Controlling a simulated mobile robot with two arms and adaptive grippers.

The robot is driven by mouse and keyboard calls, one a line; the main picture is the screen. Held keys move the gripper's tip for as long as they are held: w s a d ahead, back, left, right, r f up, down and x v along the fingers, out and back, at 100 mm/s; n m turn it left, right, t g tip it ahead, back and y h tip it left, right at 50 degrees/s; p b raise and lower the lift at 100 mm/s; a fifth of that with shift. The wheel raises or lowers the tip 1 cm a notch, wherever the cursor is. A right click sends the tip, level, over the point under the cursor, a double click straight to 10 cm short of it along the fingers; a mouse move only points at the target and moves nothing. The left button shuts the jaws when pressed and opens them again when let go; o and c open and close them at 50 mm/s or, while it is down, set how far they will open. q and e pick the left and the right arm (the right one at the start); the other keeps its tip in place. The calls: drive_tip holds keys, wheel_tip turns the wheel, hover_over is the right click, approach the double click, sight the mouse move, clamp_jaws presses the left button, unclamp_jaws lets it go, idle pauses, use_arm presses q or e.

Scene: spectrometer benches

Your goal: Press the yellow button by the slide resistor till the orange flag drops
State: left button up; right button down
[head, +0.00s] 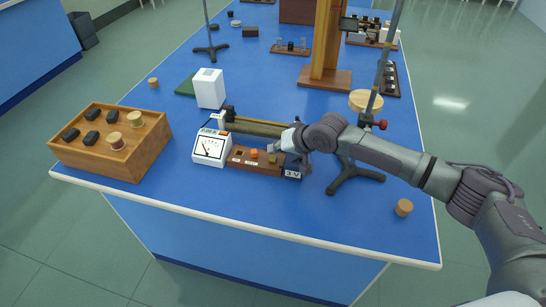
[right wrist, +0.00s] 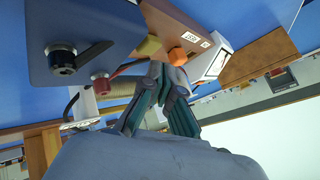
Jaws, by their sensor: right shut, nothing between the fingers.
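The wooden button board (head: 240,164) lies in front of the slide resistor (head: 258,128) near the bench's front edge. On it, the orange flag (head: 254,153) stands up as a small block, left of the yellow button (head: 273,159). In the right wrist view the orange flag (right wrist: 177,56) and yellow button (right wrist: 149,46) sit side by side. My right gripper (head: 272,148) is shut and empty, its fingertips just behind the button in the head view. The fingertips (right wrist: 162,72) also show close to the button; I cannot tell whether they touch it. My left gripper is out of view.
A white meter (head: 211,147) stands left of the board, and a dark 3 V box (head: 292,172) right of it. A wooden tray (head: 155,158) is at the left. A stand foot (head: 355,177) and a cork (head: 404,207) are at the right. The front bench strip is clear.

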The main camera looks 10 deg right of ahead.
sight(275, 158)
drive_tip(key=shift+f, duration=0.15)
idle(0.3)
drive_tip(key=shift+f, duration=0.25)
drive_tip(key=shift+f, duration=0.5)
idle(0.5)
drive_tip(key=shift+r, duration=0.1)
drive_tip(key=shift+r+p, duration=0.8)
drive_tip(key=shift+p, duration=0.35)
wheel_tip(275, 158, up, 5)
drive_tip(key=p, duration=0.5)
drive_tip(key=shift+r, duration=0.1)
